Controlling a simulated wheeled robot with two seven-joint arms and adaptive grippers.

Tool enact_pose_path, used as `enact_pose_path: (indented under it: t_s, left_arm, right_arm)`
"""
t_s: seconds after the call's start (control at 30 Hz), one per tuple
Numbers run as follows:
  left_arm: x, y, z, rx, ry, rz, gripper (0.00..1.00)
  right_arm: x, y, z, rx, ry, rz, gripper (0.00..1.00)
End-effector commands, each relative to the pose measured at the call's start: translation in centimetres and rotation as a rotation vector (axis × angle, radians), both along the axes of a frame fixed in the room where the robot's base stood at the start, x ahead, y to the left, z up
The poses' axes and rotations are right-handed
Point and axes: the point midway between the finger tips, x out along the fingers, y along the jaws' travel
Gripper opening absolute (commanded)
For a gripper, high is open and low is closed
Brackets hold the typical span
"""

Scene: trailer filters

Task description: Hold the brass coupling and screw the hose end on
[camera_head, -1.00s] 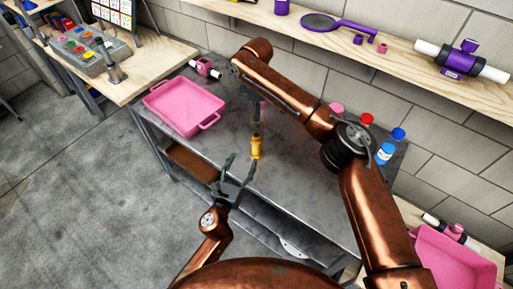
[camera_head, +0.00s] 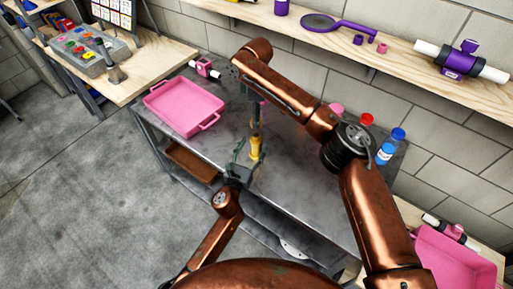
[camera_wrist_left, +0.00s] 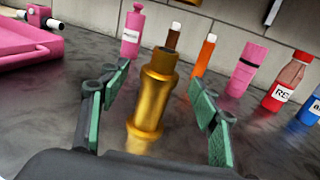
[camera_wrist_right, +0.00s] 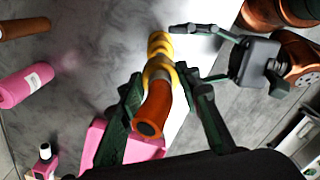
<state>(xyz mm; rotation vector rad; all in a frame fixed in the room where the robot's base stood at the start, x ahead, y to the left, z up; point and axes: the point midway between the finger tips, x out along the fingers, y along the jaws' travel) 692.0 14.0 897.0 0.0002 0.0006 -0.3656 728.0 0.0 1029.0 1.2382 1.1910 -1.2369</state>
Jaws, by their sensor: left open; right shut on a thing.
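The brass coupling (camera_head: 256,147) stands upright on the grey bench. My left gripper (camera_head: 240,161) is open and low beside it. In the left wrist view, the coupling (camera_wrist_left: 154,95) shows between the two green-padded fingers (camera_wrist_left: 158,110), with a gap on each side. My right gripper (camera_head: 255,131) comes down from above, over the coupling. In the right wrist view, its fingers (camera_wrist_right: 163,112) are around an orange-brown tube with a dark open end, which looks like the hose end (camera_wrist_right: 150,110). The tube lines up with the yellow coupling (camera_wrist_right: 160,62); whether they touch is hard to tell.
A pink tray (camera_head: 183,105) is at the bench's left. Pink bottles (camera_wrist_left: 132,30), an orange one (camera_wrist_left: 207,52) and a red-capped bottle (camera_wrist_left: 290,80) stand behind the coupling. A blue bottle (camera_head: 390,147) is at the back right. A shelf (camera_head: 400,47) runs along the wall.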

Motion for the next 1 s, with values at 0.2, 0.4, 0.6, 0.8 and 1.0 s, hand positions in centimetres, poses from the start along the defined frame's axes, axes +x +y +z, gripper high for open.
enact_pose_path:
  t_s: [0.2, 0.4, 0.6, 0.8, 1.0]
  left_arm:
    - [2.8, -1.1, 0.1, -0.001, -0.001, 0.001, 0.57]
    - [3.7, -1.5, 0.0, -0.001, 0.001, 0.000, 0.57]
    - [3.8, -1.5, 0.0, 0.000, 0.001, 0.000, 0.57]
    - [3.8, -1.5, 0.0, 0.000, 0.000, -0.001, 0.48]
    - [3.8, -1.5, 0.0, 0.000, 0.000, -0.001, 0.35]
  right_arm:
    - [0.0, 0.0, 0.0, 0.000, 0.000, 0.000, 0.06]
    - [0.0, 0.0, 0.0, 0.000, 0.000, 0.000, 0.06]
    - [0.0, 0.0, 0.0, 0.000, 0.000, 0.000, 0.06]
    - [0.0, 0.0, 0.0, 0.000, 0.000, 0.000, 0.06]
    - [0.0, 0.0, 0.0, 0.000, 0.000, 0.000, 0.06]
